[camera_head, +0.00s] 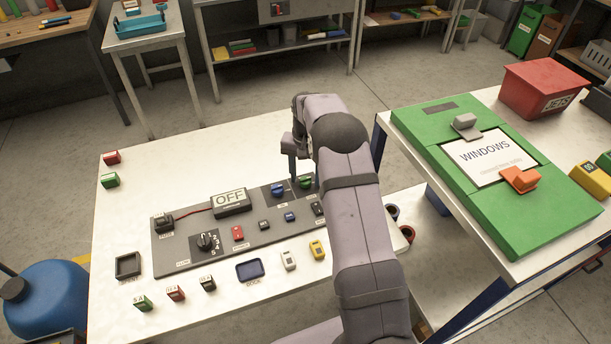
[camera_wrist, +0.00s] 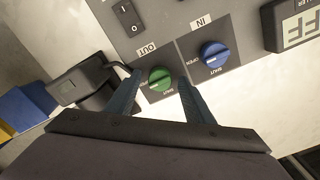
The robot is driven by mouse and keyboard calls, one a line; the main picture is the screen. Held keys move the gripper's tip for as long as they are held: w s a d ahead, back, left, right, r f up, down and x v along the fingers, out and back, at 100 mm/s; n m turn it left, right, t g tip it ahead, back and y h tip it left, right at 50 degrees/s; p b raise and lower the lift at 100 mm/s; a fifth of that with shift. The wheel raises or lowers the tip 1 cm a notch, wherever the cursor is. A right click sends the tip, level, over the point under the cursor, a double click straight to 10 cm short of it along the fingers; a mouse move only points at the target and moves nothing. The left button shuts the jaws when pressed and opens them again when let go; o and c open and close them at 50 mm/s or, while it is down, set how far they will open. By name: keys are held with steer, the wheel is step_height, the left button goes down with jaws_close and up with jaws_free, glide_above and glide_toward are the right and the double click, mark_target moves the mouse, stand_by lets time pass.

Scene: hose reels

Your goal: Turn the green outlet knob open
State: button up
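The green outlet knob (camera_wrist: 159,79) sits on the grey panel (camera_wrist: 236,19) under the label OUT, with OPEN and SHUT marks around it. It also shows in the head view (camera_head: 305,182), close to my gripper's fingers. My gripper (camera_wrist: 160,92) is open, with one finger on each side of the green knob; I cannot tell whether they touch it. The blue knob (camera_wrist: 214,54) labelled IN is beside it, outside the fingers. In the head view the blue knob (camera_head: 278,190) is left of the green one.
A display (camera_head: 230,202) reading OFF stands on the panel. A black rocker switch (camera_wrist: 127,15) and a black fitting (camera_wrist: 84,82) are near the fingers.

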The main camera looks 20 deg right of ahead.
mark_target(305, 178)
steer(key=shift+r+b, duration=1.05)
steer(key=shift+r, duration=2.6)
steer(key=shift+s+a+r, duration=0.2)
steer(key=shift+s, duration=0.05)
steer(key=s+a+n, duration=0.3)
steer(key=s+a, duration=0.1)
steer(key=s, duration=1.1)
steer(key=s+a+f+n, duration=0.1)
steer(key=s+a+n, duration=0.3)
steer(key=s, duration=1.2)
steer(key=shift+a, duration=0.8)
